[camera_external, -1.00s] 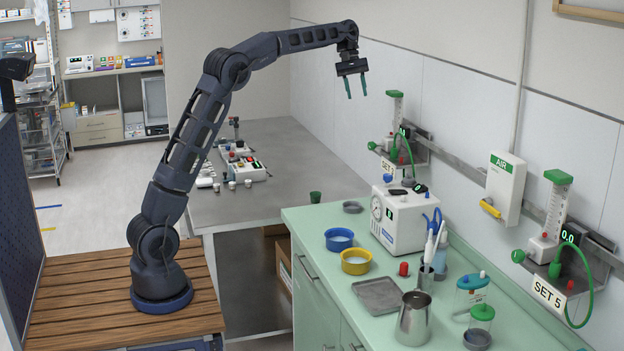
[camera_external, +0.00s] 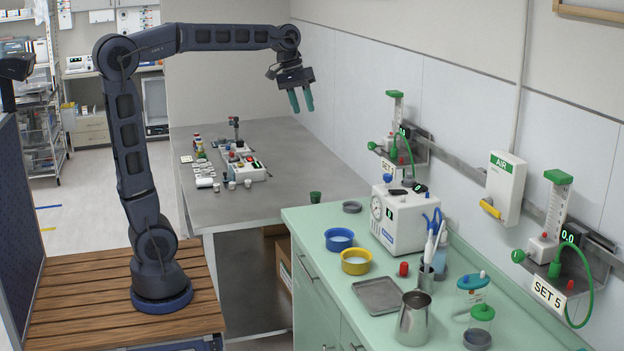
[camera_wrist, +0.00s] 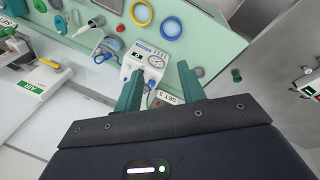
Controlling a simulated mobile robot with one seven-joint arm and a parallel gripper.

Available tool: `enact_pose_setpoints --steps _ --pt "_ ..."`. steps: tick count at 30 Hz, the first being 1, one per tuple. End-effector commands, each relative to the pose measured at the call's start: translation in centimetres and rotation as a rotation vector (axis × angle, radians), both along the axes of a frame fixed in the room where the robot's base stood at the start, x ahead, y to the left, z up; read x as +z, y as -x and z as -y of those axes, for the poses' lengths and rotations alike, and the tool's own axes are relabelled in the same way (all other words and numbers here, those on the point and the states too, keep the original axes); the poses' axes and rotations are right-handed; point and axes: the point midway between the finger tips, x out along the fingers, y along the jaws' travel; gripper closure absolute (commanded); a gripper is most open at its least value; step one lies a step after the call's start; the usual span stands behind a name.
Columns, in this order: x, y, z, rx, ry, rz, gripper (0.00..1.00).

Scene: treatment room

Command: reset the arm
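My gripper (camera_external: 301,101) is in the air above the far part of the grey table, left of the wall panels. Its two green fingers are apart with nothing between them, and they point down. My arm rises from its base, bends at the elbow and reaches right. In the wrist view my gripper (camera_wrist: 160,88) also shows open fingers, with the white gauge box (camera_wrist: 145,68) beyond them, far below and not touched.
The green counter (camera_external: 305,225) holds a blue bowl (camera_external: 339,239), a yellow bowl (camera_external: 356,261), a grey tray (camera_external: 379,294) and a steel jug (camera_external: 413,318). The grey table (camera_external: 290,165) bears several small devices at left. Wall flowmeters (camera_external: 396,125) stick out at right.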

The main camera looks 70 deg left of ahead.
Motion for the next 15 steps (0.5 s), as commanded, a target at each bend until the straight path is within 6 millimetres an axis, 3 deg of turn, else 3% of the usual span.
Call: enact_pose_setpoints --steps 3,15 --pt "-1.2 3.7 1.6 -0.072 -0.038 0.030 0.60" --pt "-7.5 15.0 5.7 -0.325 -0.178 0.122 0.60"
